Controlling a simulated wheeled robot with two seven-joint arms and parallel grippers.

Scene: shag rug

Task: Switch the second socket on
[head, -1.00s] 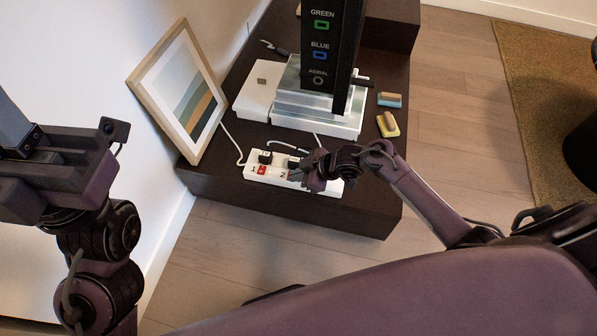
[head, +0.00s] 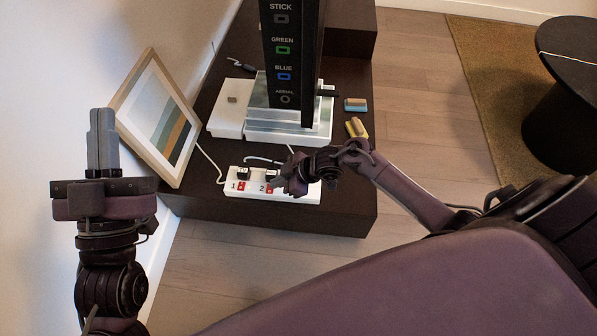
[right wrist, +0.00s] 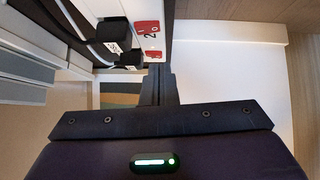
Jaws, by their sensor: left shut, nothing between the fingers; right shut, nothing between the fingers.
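The white power strip (head: 311,196) lies on the dark low cabinet, with sockets numbered 1 and 2 visible. A red switch sits below socket 1 (head: 241,186), and the red switch of the second socket (head: 269,190) shows just left of my right gripper. My right gripper (head: 279,186) is shut and empty beside that switch, hiding the strip's middle. In the right wrist view its shut fingers (right wrist: 158,80) point at the strip near two red switches (right wrist: 150,28); I cannot tell whether they touch. My left gripper (head: 102,135) is shut and empty, away at the left.
Black plugs (head: 243,174) with cords stand in the strip. A framed picture (head: 148,110) leans on the wall at left. A labelled black device (head: 290,60) stands behind on white boxes (head: 320,125). The floor in front is clear.

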